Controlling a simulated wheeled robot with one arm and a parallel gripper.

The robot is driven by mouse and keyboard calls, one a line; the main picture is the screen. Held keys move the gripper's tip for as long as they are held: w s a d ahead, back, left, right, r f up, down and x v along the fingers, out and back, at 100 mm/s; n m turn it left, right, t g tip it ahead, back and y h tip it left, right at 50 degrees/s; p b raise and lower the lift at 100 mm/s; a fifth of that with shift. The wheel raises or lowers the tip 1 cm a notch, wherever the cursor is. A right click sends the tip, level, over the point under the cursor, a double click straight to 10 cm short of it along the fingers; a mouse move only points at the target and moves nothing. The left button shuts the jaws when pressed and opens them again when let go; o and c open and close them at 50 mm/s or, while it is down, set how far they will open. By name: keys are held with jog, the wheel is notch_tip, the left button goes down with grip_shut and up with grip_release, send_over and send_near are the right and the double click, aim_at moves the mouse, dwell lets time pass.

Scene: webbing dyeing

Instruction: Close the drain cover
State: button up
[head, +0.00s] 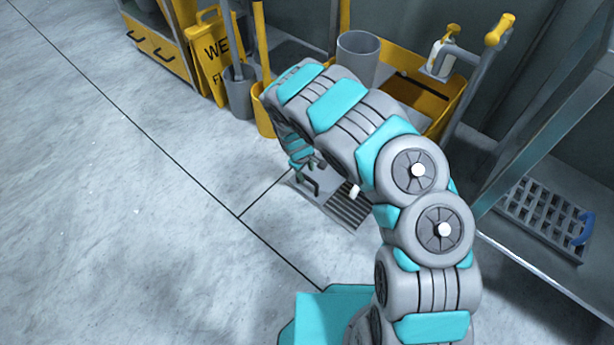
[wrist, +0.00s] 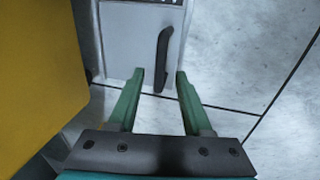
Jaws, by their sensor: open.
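The drain cover (head: 318,193) is a flat light grey plate in the floor with a dark bar handle (head: 312,183). A slotted grate (head: 350,208) shows just to its right. In the wrist view the cover (wrist: 125,35) is ahead of my fingers, and its handle (wrist: 163,50) stands near the right side. My gripper (head: 302,162) is above the cover, pointing down. In the wrist view my gripper (wrist: 159,75) is open and empty, with the handle's near end seen between the fingertips. I cannot tell whether they touch. My arm hides part of the drain area.
A yellow mop cart (head: 440,97) with a grey bucket (head: 357,55) stands behind the drain. A yellow bucket (head: 262,118) and wet-floor sign (head: 213,55) stand at the back. A metal shelf (head: 540,130) is at right. The left floor is clear.

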aim_at(308, 178)
jog(key=shift+w+d+f+b, duration=0.1)
jog(key=shift+w+f+b, duration=0.1)
jog(key=shift+f, duration=0.65)
jog(key=shift+w+d+f+b, duration=0.1)
jog(key=shift+f+b, duration=0.05)
jog(key=shift+f, duration=0.65)
jog(key=shift+s, duration=0.1)
grip_shut()
